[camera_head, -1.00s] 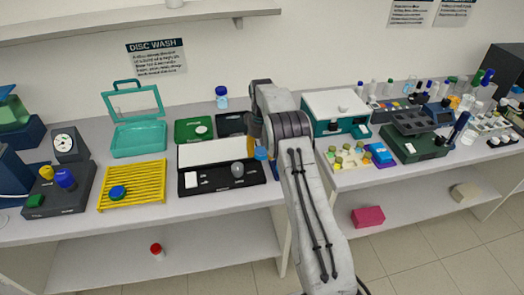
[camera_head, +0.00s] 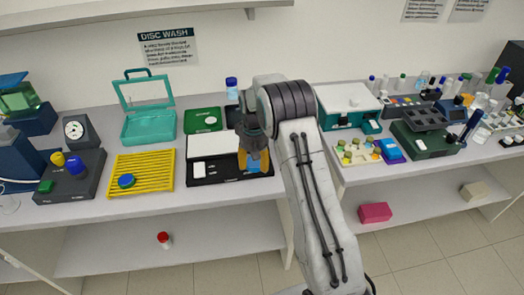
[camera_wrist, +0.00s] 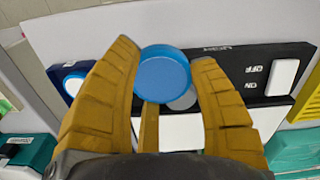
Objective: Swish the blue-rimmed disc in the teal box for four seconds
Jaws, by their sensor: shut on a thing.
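A blue round piece (camera_wrist: 165,72) with a flat top sits between my fingers in the wrist view. My gripper (camera_wrist: 168,80) is shut on it. It looks like the blue-rimmed disc, but its underside is hidden. In the head view my gripper (camera_head: 253,165) is over the right part of the black panel (camera_head: 225,178). The teal box (camera_head: 148,127) stands to the left at the back, its framed lid raised. Another blue round piece (camera_head: 126,181) lies on the yellow slatted rack (camera_head: 143,168), left of my gripper.
A green tray (camera_head: 202,120) lies between the teal box and my arm. A grey knob (camera_wrist: 183,97) and a white switch (camera_wrist: 283,77) are on the panel. A dial gauge (camera_head: 75,131) and a dark block with coloured knobs (camera_head: 70,178) are at far left. A blue-capped bottle (camera_head: 231,88) stands behind.

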